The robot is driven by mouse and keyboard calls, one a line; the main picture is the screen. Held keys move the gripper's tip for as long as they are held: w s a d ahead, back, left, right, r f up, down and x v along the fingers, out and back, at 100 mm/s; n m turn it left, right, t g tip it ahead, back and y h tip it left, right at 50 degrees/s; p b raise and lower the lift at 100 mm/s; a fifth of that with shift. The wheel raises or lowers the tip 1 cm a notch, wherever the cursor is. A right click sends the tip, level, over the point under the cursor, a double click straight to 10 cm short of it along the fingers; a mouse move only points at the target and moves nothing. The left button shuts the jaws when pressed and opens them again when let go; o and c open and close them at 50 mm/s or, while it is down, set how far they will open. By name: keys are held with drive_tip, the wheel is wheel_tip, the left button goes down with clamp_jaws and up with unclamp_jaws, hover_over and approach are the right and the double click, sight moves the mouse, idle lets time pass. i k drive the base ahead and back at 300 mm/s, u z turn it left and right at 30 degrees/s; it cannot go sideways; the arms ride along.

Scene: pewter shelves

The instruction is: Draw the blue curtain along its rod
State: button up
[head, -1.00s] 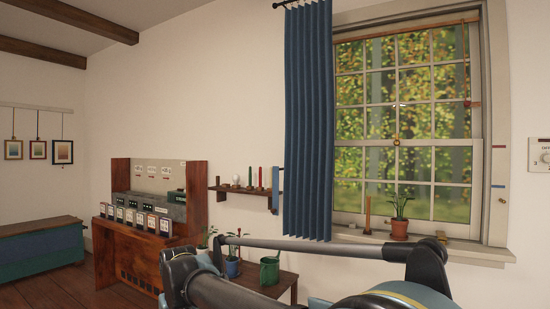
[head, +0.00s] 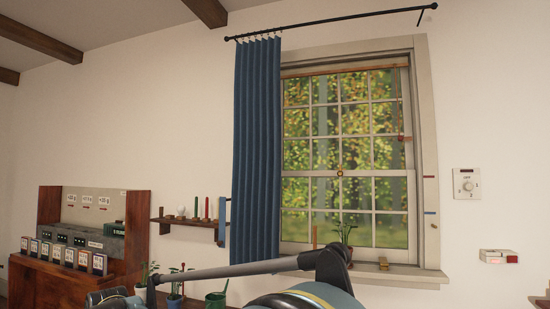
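The blue curtain (head: 256,150) hangs in gathered folds at the left side of the window, bunched at the left end of its rod. The dark rod (head: 335,22) runs above the window, with a round knob at each end, and most of it to the right of the curtain is bare. The window (head: 345,165) is uncovered apart from its left edge. Parts of my arm cross the bottom of the head view, below the curtain and sill. My gripper does not show.
A small shelf (head: 187,221) with candles is on the wall left of the curtain. A wooden cabinet (head: 75,235) stands at the left. A dial box (head: 466,184) is on the right wall.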

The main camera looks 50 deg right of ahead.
sight(256, 181)
drive_tip(key=z, duration=1.45)
drive_tip(key=k, duration=0.85)
drive_tip(key=z, duration=0.6)
drive_tip(key=i, duration=1)
